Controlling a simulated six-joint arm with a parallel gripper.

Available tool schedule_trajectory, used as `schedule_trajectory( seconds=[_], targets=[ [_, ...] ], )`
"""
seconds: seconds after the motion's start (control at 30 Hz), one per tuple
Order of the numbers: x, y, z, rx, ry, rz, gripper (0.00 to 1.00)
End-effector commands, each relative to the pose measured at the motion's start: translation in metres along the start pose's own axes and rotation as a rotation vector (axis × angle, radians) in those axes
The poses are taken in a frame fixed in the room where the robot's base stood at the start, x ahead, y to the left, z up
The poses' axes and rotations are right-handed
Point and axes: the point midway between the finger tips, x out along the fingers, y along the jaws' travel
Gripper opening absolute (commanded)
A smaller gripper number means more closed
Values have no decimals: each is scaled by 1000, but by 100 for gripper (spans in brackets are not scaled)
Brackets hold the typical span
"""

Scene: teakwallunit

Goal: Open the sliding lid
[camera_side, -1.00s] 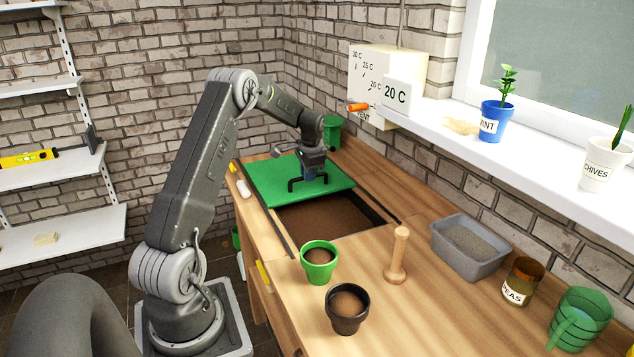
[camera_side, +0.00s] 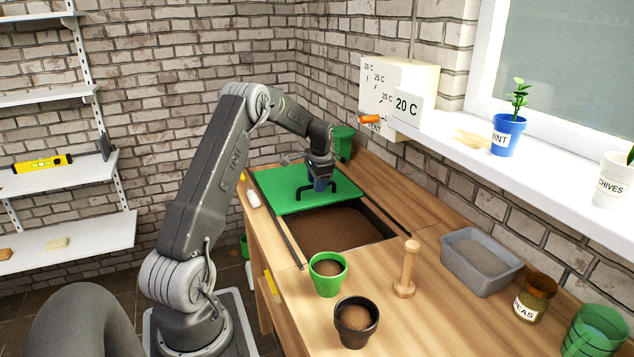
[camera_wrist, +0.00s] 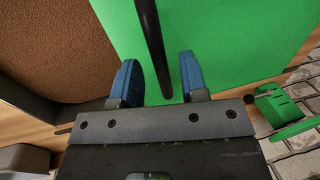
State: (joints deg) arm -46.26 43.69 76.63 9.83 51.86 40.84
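The green sliding lid (camera_side: 285,185) lies flat over the far part of a bin set into the wooden bench. The near part of the bin is uncovered and shows brown soil (camera_side: 335,228). A black bar handle (camera_side: 303,191) stands on the lid near its front edge, and it also shows in the wrist view (camera_wrist: 152,45). My gripper (camera_side: 319,184) is down at the handle. In the wrist view its two blue fingers (camera_wrist: 160,78) stand on either side of the bar, with green visible between bar and fingers.
Dark rails (camera_side: 385,217) run along the bin's sides. A green pot (camera_side: 327,284), a black pot (camera_side: 357,338), a wooden tamper (camera_side: 408,268) and a grey tray (camera_side: 450,262) stand on the near bench. A green container (camera_side: 342,143) stands behind the lid.

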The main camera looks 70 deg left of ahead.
Motion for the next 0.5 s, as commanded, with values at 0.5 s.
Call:
schedule_trajectory(
  seconds=[0.5],
  targets=[
    [-76, 0, -1, 0, 4, -3, 40]
  ],
)
